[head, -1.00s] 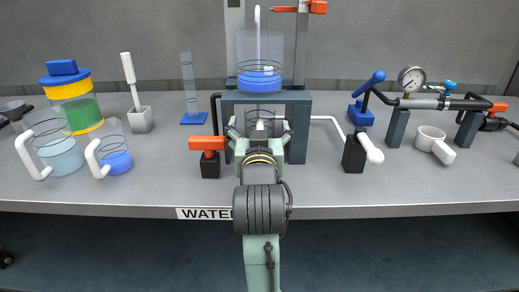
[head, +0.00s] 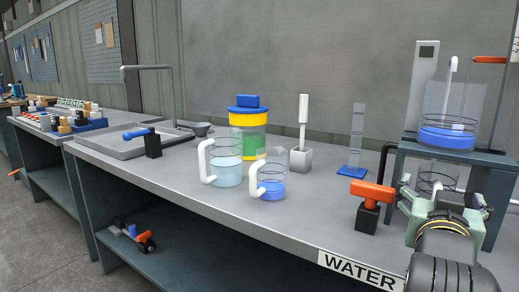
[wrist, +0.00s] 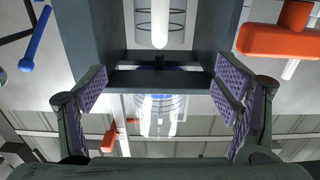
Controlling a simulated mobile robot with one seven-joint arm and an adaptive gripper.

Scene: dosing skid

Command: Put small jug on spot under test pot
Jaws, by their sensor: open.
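A small clear jug (head: 424,187) with a white handle stands in the dark stand (head: 495,163), under the test pot (head: 450,110). The test pot is a clear cylinder with blue at its bottom, on top of the stand. In the wrist view the jug (wrist: 178,18) shows its white handle towards me at the top. My gripper (head: 443,190) is at the stand's front opening. In the wrist view my gripper (wrist: 162,85) has its purple pads wide apart, with the jug beyond them and no contact visible. The spot under the jug is hidden.
An orange-handled valve (head: 372,190) stands close left of my gripper. Further left are two handled jugs, a pale-blue-filled one (head: 228,173) and a smaller one with blue (head: 271,188). A yellow-and-blue-lidded jar (head: 248,117) stands behind them. The bench front left of the valve is free.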

